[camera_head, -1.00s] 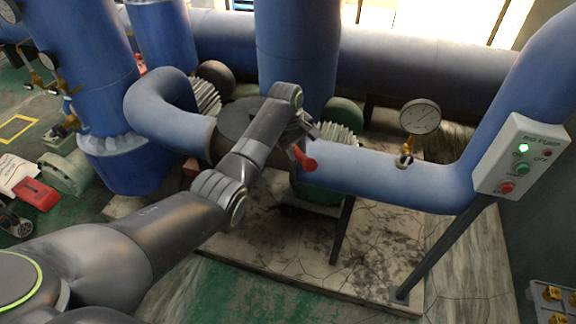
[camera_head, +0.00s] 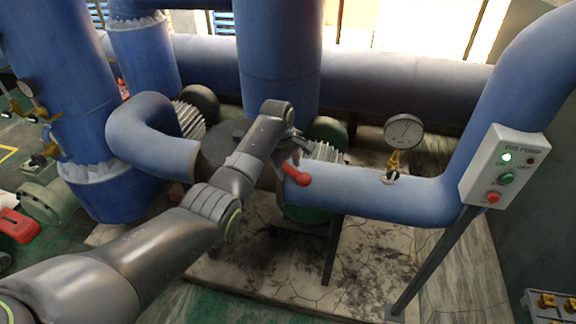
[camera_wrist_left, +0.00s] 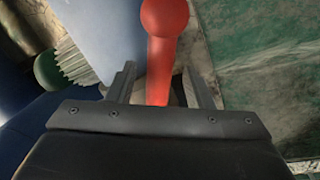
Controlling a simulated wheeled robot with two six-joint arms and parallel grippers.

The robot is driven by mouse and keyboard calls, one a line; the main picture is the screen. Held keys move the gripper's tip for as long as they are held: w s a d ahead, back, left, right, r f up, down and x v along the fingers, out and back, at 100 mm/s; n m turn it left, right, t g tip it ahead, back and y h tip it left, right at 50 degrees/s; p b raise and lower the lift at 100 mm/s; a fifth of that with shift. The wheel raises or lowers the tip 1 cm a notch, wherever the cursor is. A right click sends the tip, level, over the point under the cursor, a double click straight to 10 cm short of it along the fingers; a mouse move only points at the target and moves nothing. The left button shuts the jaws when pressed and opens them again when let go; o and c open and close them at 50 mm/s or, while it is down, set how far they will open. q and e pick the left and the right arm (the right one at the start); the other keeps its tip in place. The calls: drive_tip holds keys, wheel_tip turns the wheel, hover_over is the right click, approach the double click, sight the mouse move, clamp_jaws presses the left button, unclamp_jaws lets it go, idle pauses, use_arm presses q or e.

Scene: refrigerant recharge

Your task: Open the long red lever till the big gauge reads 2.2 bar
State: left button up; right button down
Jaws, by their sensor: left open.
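The long red lever (camera_head: 296,174) sticks out near the left end of the horizontal blue pipe, its rounded tip toward the lower right. In the left wrist view the lever (camera_wrist_left: 163,45) runs between the two fingers of my left gripper (camera_wrist_left: 160,88). The fingers are open, one on each side of it, with a gap visible. In the head view my left gripper (camera_head: 298,143) is at the lever, partly hidden by my arm. The big gauge (camera_head: 404,131) stands on a brass stem above the pipe. Its reading is too small to tell. My right gripper is not in view.
A white control box (camera_head: 503,168) with a lit green lamp stands at the right on a dark post (camera_head: 437,262). The blue pipe (camera_head: 350,192) runs below the gauge. Blue vertical pipes and a motor crowd behind my left arm.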

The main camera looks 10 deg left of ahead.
use_arm(q)
wheel_tip(320, 180, up, 17)
drive_tip(key=s+a+p, duration=0.1)
drive_tip(key=s, duration=0.2)
drive_tip(key=shift+a+p, duration=0.3)
drive_tip(key=shift+a, duration=0.1)
